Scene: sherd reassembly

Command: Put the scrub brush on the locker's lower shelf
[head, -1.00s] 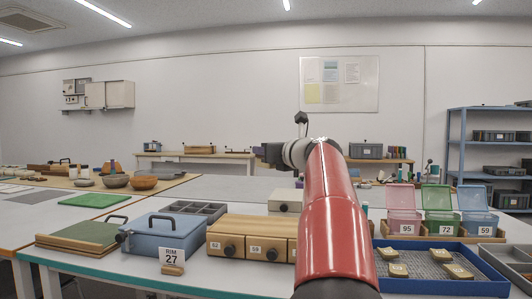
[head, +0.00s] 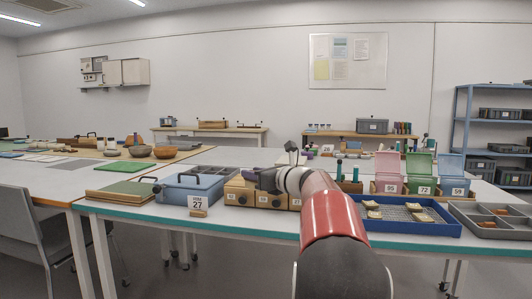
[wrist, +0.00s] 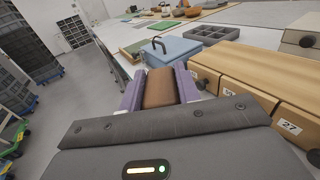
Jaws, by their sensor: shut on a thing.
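My gripper (wrist: 160,84) has purple fingers on both sides of a brown, wood-coloured block, which I take to be the scrub brush (wrist: 160,90). It is shut on the block. The block's underside and any bristles are hidden. In the head view my gripper (head: 256,180) is by the front of the wooden drawer boxes, and the brush cannot be made out there. No locker with a lower shelf can be identified for sure. A dark, gridded unit (wrist: 72,32) stands far off in the wrist view, too small to tell what it is.
A grey chair (head: 30,228) is at left. A blue rack (head: 456,128) stands at right. Floor left of the table is open in the wrist view.

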